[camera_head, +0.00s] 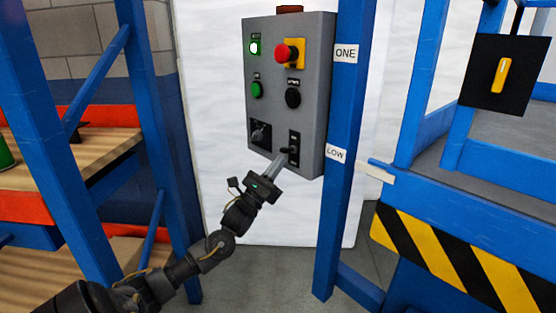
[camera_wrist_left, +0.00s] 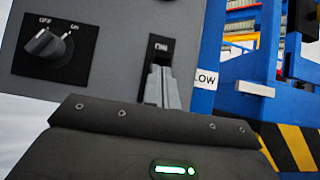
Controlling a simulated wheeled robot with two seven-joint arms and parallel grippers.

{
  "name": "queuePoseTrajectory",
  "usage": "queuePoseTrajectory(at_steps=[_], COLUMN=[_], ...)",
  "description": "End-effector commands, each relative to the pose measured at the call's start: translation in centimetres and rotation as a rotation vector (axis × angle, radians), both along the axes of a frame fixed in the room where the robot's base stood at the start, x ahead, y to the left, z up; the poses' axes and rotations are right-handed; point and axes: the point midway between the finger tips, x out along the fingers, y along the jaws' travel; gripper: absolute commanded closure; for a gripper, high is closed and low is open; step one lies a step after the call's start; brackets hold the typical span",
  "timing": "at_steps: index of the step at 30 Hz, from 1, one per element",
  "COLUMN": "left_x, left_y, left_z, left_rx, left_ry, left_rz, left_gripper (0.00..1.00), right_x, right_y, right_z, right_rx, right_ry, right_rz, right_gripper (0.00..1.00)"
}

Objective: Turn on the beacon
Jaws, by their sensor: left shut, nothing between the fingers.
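A grey control panel (camera_head: 318,100) hangs beside a blue post. Its lower right carries a black switch plate (camera_head: 294,140) with a dark toggle; the plate also shows in the left wrist view (camera_wrist_left: 162,45). A red beacon (camera_head: 289,9) sits on top of the panel and looks dark red. My left gripper (camera_head: 283,157) is shut and empty, its fingertips at the lower part of the switch plate. My right gripper is not in view.
The panel also has a red emergency button (camera_head: 286,54), a lit green lamp (camera_head: 254,45), a green button (camera_head: 257,89), a black button (camera_head: 293,98) and a rotary knob (camera_head: 260,133). Blue posts (camera_head: 345,130) stand close on the right; wooden shelves (camera_head: 100,150) are on the left.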

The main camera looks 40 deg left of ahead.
Motion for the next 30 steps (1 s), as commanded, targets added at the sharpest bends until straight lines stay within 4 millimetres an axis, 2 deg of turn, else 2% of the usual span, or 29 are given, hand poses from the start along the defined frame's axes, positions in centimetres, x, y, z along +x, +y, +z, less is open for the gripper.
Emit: queuePoseTrajectory(at_steps=[7, 13, 16, 18, 24, 30], left_x=[0.0, -0.1, -0.1, -1.5, -5.3, -7.7], left_y=[0.0, -0.2, -0.4, -0.3, 0.4, 0.8], left_z=[-0.2, -2.9, -4.8, -5.3, -7.5, -9.0], left_rx=[-0.001, -0.001, -0.001, 0.0, 0.0, -0.001], left_ry=[0.0, 0.002, 0.003, 0.006, 0.004, 0.002], left_rz=[0.001, -0.005, -0.01, -0.011, -0.008, -0.006], left_gripper=[1.0, 1.0, 1.0, 1.0, 1.0, 1.0], right_x=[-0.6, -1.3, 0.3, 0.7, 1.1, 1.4], right_y=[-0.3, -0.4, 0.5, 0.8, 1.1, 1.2], right_z=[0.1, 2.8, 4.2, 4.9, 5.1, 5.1], right_rx=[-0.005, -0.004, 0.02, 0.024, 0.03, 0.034], right_ry=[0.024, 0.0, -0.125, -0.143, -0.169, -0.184], right_rz=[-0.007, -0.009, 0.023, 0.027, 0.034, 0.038], right_gripper=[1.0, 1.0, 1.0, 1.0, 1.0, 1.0])
